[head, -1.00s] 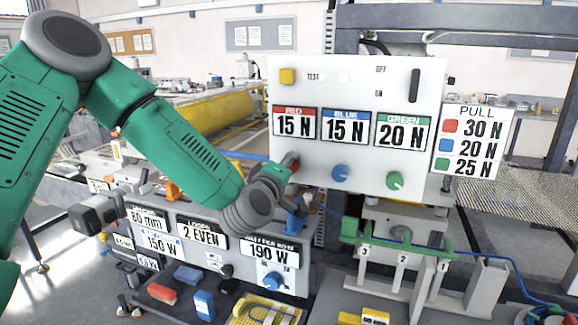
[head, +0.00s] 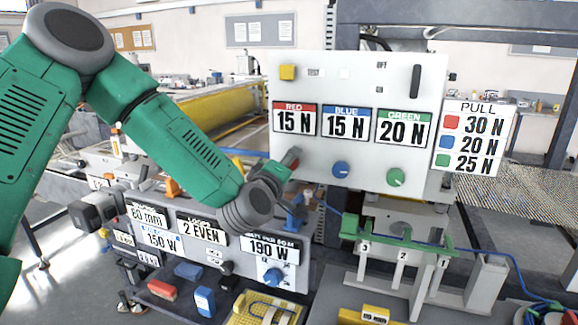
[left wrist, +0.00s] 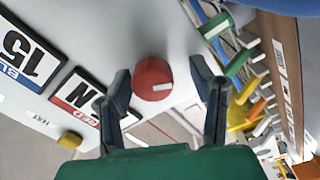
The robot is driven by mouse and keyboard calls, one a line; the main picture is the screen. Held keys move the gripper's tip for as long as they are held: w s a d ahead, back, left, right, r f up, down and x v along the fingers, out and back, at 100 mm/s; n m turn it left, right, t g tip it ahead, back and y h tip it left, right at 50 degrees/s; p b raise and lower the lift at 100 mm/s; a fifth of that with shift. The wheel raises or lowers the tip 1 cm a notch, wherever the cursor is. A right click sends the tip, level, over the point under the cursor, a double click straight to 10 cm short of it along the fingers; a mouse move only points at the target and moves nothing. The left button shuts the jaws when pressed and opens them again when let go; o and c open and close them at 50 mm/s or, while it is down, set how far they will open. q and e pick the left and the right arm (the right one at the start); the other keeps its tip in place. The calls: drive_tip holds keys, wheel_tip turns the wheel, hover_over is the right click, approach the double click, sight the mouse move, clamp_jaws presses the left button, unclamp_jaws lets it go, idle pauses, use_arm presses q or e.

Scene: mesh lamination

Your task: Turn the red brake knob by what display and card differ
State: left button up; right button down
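The red brake knob (left wrist: 152,78) is round with a white mark on its face, in the left wrist view. My left gripper (left wrist: 163,90) is open, with one finger on each side of the knob and gaps showing between. In the head view my left gripper (head: 290,168) is at the lower left of the white panel (head: 300,80) and mostly hides the knob. The red display (head: 295,120) reads 15 N, the blue display (head: 347,122) 15 N, the green display (head: 403,127) 20 N. The PULL card (head: 474,138) lists red 30 N, blue 20 N, green 25 N. My right gripper is not in view.
The blue knob (head: 341,169) and green knob (head: 396,177) are right of my gripper on the panel. A yellow button (head: 287,73) is at its top left. Below stands a green bracket (head: 395,238) with numbered posts. A lower control panel (head: 205,240) is at left.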

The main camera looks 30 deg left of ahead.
use_arm(q)
drive_tip(key=shift+s, duration=0.2)
drive_tip(key=v, duration=0.7)
drive_tip(key=shift+f, duration=0.15)
